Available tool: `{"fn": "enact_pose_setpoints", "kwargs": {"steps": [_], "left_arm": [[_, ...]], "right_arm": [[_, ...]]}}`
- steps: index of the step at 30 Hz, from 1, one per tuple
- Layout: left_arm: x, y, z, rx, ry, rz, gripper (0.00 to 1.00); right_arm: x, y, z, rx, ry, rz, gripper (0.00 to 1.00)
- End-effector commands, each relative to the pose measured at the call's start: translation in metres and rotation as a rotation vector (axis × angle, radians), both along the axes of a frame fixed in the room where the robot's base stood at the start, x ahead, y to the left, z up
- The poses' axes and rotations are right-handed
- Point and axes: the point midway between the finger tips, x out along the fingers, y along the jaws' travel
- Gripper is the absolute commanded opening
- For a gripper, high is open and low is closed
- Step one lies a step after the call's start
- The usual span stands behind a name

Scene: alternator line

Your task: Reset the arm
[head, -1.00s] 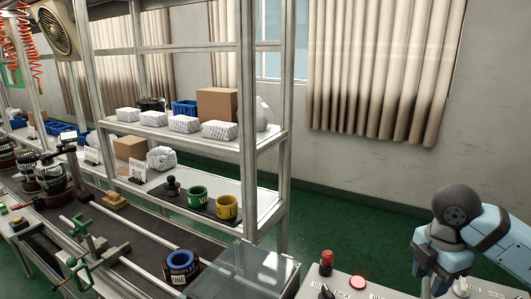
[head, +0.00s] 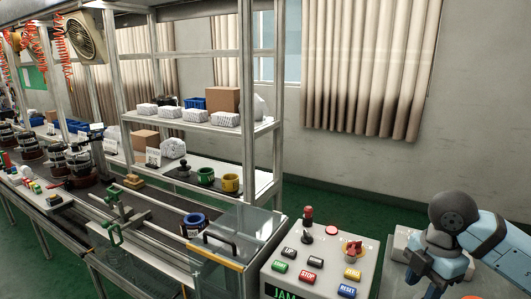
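A grey control panel (head: 328,259) stands at the lower middle right. It has a blue button labelled RESET (head: 347,291) at its front right, a red STOP button (head: 308,276), a green button (head: 280,267) and a yellow button (head: 352,274). Its green-lit display (head: 286,293) reads JAM and is cut by the bottom edge. A red-topped stick (head: 307,226) rises at its back. My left gripper is out of view.
A conveyor (head: 152,222) with dark machine parts runs along the left. A clear guard (head: 228,238) with a yellow front edge covers its near end, holding a blue-ringed part (head: 193,223) beside it. A shelf rack (head: 202,123) stands behind. Green floor lies behind the panel.

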Motion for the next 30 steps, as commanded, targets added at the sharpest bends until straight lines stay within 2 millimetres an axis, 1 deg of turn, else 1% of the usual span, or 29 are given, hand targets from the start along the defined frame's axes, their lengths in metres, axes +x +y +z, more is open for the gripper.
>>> {"fn": "enact_pose_setpoints", "kwargs": {"steps": [1, 2, 3, 5, 7, 8, 9, 11, 12, 14, 15, 17, 18, 19, 20, 22, 23, 24, 26, 27, 29, 30], "left_arm": [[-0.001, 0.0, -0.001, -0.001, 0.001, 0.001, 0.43], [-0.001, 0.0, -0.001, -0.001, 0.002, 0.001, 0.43], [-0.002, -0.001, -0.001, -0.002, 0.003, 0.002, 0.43], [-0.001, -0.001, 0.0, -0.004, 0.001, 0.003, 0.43], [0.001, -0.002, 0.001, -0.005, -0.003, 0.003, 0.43], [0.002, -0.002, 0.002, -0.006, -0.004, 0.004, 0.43], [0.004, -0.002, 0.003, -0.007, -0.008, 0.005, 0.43], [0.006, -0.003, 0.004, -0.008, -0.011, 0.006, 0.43], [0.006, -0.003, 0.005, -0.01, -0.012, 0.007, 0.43], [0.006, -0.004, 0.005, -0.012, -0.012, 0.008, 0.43], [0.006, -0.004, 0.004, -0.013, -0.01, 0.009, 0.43], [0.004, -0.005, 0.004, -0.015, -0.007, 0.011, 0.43], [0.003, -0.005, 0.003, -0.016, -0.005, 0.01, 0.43], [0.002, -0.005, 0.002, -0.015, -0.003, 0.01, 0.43], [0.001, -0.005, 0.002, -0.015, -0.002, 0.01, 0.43], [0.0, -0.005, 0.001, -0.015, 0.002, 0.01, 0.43], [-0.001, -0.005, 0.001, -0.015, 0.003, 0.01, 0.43], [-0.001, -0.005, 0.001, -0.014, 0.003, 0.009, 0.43], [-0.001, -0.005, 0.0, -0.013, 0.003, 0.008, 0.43], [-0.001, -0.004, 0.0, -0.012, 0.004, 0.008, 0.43], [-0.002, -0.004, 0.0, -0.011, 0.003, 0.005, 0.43], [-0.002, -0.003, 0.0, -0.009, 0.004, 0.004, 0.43]], "right_arm": [[-0.007, 0.022, -0.016, 0.096, 0.027, 0.072, 0.39], [-0.01, 0.034, -0.022, 0.155, 0.036, 0.114, 0.39], [-0.015, 0.05, -0.028, 0.237, 0.046, 0.169, 0.39], [-0.023, 0.075, -0.037, 0.375, 0.052, 0.247, 0.39], [-0.035, 0.107, -0.045, 0.565, 0.052, 0.332, 0.39], [-0.041, 0.121, -0.046, 0.656, 0.045, 0.362, 0.39], [-0.048, 0.14, -0.047, 0.782, 0.03, 0.396, 0.39], [-0.058, 0.167, -0.045, 0.989, -0.009, 0.424, 0.39], [-0.064, 0.183, -0.042, 1.135, -0.047, 0.421, 0.39], [-0.067, 0.202, -0.034, 1.353, -0.133, 0.376, 0.39], [-0.067, 0.21, -0.03, 1.487, -0.201, 0.316, 0.39], [-0.062, 0.216, -0.026, 1.653, -0.319, 0.184, 0.39], [-0.057, 0.215, -0.026, 1.736, -0.401, 0.07, 0.39], [-0.052, 0.212, -0.03, 1.782, -0.462, -0.026, 0.39], [-0.047, 0.208, -0.035, 1.812, -0.521, -0.132, 0.39], [-0.037, 0.194, -0.058, 1.822, -0.643, -0.401, 0.39], [-0.034, 0.186, -0.071, 1.802, -0.684, -0.521, 0.39], [-0.033, 0.177, -0.094, 1.751, -0.725, -0.681, 0.39], [-0.038, 0.162, -0.133, 1.635, -0.755, -0.908, 0.39], [-0.045, 0.154, -0.16, 1.544, -0.752, -1.035, 0.39], [-0.059, 0.146, -0.195, 1.413, -0.726, -1.177, 0.39], [-0.07, 0.142, -0.216, 1.332, -0.698, -1.251, 0.39]]}}
